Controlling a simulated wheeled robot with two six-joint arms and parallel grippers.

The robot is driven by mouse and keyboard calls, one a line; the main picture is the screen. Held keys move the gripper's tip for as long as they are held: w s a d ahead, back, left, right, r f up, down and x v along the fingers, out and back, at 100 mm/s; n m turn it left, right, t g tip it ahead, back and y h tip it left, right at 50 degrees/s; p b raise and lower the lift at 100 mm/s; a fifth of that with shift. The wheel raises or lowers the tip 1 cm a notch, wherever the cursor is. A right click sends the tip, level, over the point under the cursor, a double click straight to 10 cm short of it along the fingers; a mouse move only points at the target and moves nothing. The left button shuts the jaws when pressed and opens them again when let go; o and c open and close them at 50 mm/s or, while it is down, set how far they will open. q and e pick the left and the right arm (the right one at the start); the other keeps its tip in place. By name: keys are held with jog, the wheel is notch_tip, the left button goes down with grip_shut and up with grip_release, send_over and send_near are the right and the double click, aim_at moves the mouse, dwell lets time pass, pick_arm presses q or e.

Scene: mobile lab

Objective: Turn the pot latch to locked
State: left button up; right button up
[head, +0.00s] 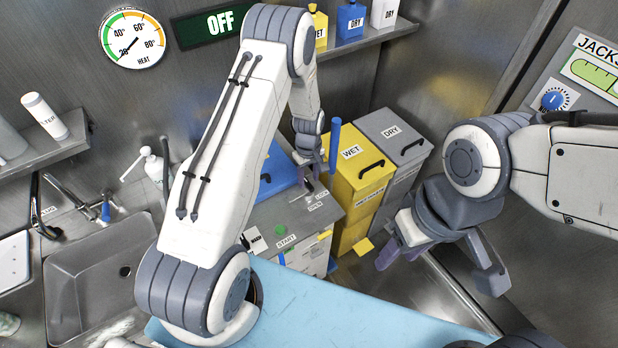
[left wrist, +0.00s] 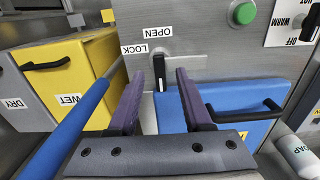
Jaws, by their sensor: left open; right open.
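The pot latch is a short black handle on the grey metal top. It shows in the left wrist view (left wrist: 159,72) beside the white LOCK label (left wrist: 146,49) and OPEN label (left wrist: 153,32). In the head view the same LOCK label (head: 322,194) lies near the pot's blue lid (head: 283,168). My left gripper (head: 308,178) is over the latch. In the left wrist view my left gripper (left wrist: 158,78) is open, its purple fingers on either side of the handle; contact cannot be told. My right gripper (head: 400,248) is open and empty at the right.
A blue rod (left wrist: 72,122) stands close beside my left gripper. A yellow WET bin (head: 355,165) and a grey DRY bin (head: 395,135) stand to the right. A green START button (left wrist: 243,13) is on the grey top. A light blue surface (head: 350,310) lies in front.

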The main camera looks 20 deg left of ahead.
pick_arm(q)
jog(key=shift+f, duration=1.05)
grip_shut()
dwell(0.7)
